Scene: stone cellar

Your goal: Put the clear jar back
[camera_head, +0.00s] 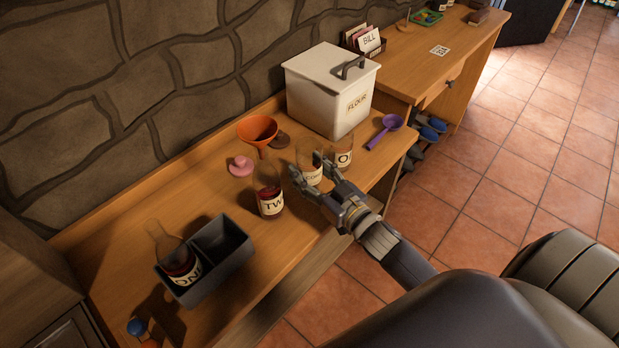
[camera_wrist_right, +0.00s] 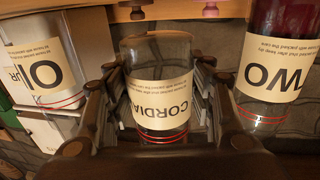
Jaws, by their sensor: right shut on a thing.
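The clear jar (camera_head: 309,163), empty-looking glass with a cream label, is between the fingers of my right gripper (camera_head: 306,178) near the middle of the bench. In the right wrist view the jar (camera_wrist_right: 158,85) shows its label "CORDIAL" and red lines, with a dark finger on each side. My right gripper is shut on it. I cannot tell whether its base touches the bench. My left gripper is not in view.
Bottle "TWO" (camera_head: 269,192) stands close left of the gripper; an "O" jar (camera_head: 343,153) stands close right. A grey two-compartment crate (camera_head: 232,267) holds bottle "ONE" (camera_head: 177,258) on its left; its right compartment looks empty.

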